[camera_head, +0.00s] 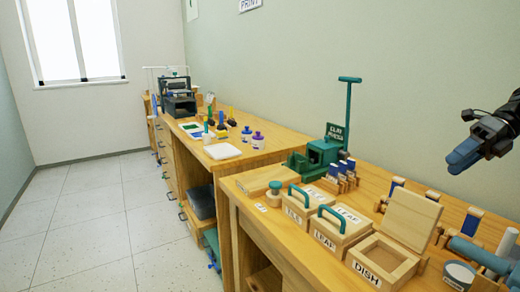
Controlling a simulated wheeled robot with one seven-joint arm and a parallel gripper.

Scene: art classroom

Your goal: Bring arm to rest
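My gripper (466,154) shows at the right edge, in the air above the near bench and in front of the green wall. Its dark body has blue fingers that point down and to the left. The fingers overlap from this angle, so I cannot tell a gap between them. I see nothing hanging from them. The rest of the arm is cut off by the right edge.
The near wooden bench (245,204) holds lidded boxes with teal handles (342,226), an open DISH box (383,262) and a green clay press (318,155). A farther bench (175,137) carries bottles and a dark press (178,98). The tiled floor (95,215) at left is clear.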

